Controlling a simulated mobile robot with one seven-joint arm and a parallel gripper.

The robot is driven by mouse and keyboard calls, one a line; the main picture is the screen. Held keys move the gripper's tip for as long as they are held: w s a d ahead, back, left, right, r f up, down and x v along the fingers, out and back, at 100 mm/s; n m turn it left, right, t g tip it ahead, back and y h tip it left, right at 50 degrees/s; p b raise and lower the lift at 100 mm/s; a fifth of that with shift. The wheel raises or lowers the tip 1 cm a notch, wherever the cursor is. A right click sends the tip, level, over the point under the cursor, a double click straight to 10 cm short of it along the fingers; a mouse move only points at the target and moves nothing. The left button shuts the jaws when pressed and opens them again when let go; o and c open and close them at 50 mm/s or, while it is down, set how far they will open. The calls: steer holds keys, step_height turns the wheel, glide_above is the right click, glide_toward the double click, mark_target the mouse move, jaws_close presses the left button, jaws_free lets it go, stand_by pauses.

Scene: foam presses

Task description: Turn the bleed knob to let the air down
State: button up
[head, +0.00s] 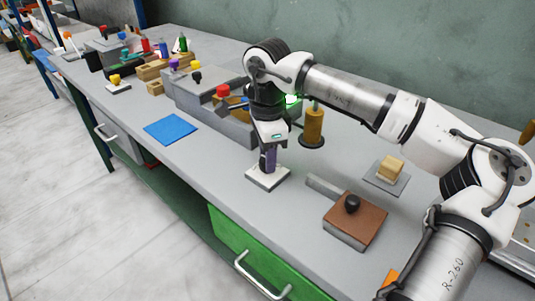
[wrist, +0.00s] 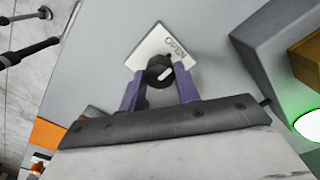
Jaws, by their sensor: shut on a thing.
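The bleed knob (wrist: 160,71) is a round black knob with a white pointer mark in the wrist view. It sits on a white square plate (wrist: 167,45) lettered OPEN, which lies on the grey bench. The plate (head: 268,180) also shows in the head view near the bench's front edge. My gripper (wrist: 161,84) has purple fingers on either side of the knob and is shut on it. In the head view my gripper (head: 269,161) points straight down over the plate and hides the knob. The white mark slants, not lined up with the plate's edges.
A grey press body (head: 196,100) with a red button (head: 222,90) stands behind my gripper. A yellow cylinder (head: 314,124) stands to its right. A brown block (head: 354,222) with a black ball knob is at right front. A blue mat (head: 170,129) lies left on clear bench.

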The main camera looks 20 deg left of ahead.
steer(key=o, duration=1)
step_height(320, 180, up, 14)
steer(key=shift+f, duration=0.1)
stand_by(0.4)
